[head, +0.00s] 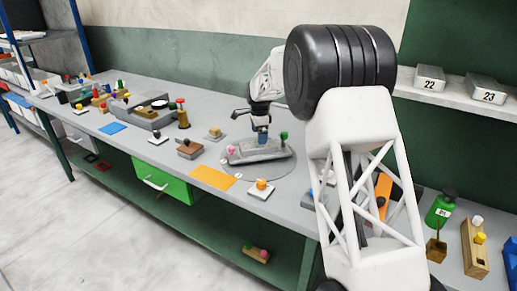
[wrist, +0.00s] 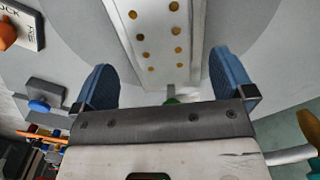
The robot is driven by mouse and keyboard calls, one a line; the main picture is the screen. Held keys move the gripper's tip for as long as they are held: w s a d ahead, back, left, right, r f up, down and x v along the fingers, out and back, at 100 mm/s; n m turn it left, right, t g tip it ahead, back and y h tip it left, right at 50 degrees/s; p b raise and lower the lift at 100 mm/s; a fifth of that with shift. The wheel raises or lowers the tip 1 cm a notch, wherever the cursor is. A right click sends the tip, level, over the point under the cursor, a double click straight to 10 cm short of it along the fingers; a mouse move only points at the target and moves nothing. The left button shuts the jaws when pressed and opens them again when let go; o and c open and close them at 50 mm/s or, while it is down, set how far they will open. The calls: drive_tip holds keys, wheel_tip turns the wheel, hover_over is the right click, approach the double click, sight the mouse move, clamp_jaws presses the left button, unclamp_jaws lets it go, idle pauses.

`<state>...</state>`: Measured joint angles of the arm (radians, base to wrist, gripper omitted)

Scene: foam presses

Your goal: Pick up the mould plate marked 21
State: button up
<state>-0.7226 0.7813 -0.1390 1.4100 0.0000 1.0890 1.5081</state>
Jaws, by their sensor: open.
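No plate marked 21 can be made out in either view. Two grey mould plates sit on the white shelf at the right of the head view, one marked 22 (head: 429,78) and one marked 23 (head: 487,90). My arm covers the shelf's left part. My gripper (head: 262,132) is over the bench at a grey fixture (head: 262,152) on a round base, well left of and below the shelf. In the wrist view my gripper (wrist: 165,80) is open, its blue fingers wide apart. A pale block with rows of brass-coloured dots (wrist: 160,45) shows between and beyond them; I see no contact.
The fixture has a pink knob (head: 232,150) and a green knob (head: 284,135). An orange sheet (head: 214,178) and an orange-knobbed plate (head: 261,188) lie in front. A green bottle (head: 441,208) and wooden blocks (head: 475,248) stand at right. Other small parts crowd the bench's left.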

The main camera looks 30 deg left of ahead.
drive_tip(key=shift+s+a+f, duration=0.1)
drive_tip(key=shift+f, duration=2.45)
drive_tip(key=c, duration=1.3)
drive_tip(key=shift+r, duration=0.2)
drive_tip(key=shift+r, duration=1.4)
drive_tip(key=shift+s+r, duration=0.1)
drive_tip(key=shift+r, duration=0.2)
drive_tip(key=s+d+r, duration=0.1)
drive_tip(key=s+d, duration=0.9)
drive_tip(key=s, duration=0.2)
drive_tip(key=shift+d+r, duration=0.2)
